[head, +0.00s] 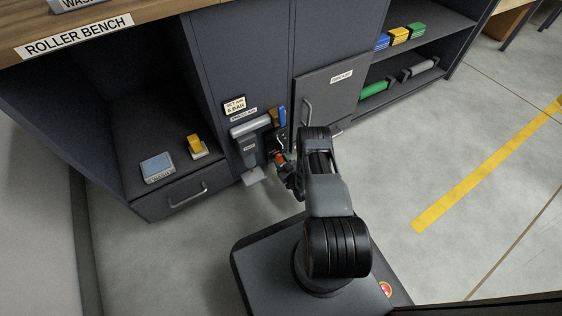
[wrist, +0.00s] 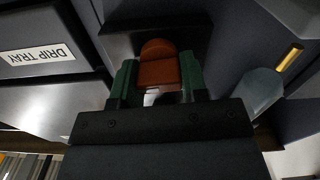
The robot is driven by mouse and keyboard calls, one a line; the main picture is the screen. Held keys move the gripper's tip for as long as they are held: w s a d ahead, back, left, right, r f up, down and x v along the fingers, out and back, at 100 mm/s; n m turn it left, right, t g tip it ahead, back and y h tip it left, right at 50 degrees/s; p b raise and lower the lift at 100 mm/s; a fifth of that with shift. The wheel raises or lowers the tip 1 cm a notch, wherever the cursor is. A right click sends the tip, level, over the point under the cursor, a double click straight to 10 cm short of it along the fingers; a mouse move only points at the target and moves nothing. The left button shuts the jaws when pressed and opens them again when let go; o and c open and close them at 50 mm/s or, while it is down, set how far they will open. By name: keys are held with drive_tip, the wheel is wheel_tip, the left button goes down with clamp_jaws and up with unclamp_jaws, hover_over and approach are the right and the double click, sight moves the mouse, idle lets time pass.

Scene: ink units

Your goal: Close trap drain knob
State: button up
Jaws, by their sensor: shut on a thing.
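The trap drain knob, an orange-brown knob (wrist: 158,66), sits between the two green fingers of my gripper (wrist: 158,80) in the wrist view. The fingers are shut on it, one on each side. In the head view the knob shows as a small orange spot (head: 280,157) low on the dark cabinet front, beside the grey air unit (head: 249,148). My gripper (head: 284,166) reaches it there, partly hidden by my arm. No label for the knob is readable, and its turn position is hard to tell.
In the wrist view a drip tray label (wrist: 37,55) is at left and a grey part with a brass rod (wrist: 290,57) at right. In the head view a cabinet door with a handle (head: 330,95) is right of my gripper. Open floor (head: 440,150) lies right.

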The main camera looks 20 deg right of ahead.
drive_tip(key=n, duration=0.8)
drive_tip(key=shift+a+f+n, duration=0.1)
drive_tip(key=shift+n, duration=0.3)
drive_tip(key=n, duration=0.4)
drive_tip(key=shift+f+n, duration=0.1)
drive_tip(key=shift+n, duration=2)
drive_tip(key=o, duration=0.9)
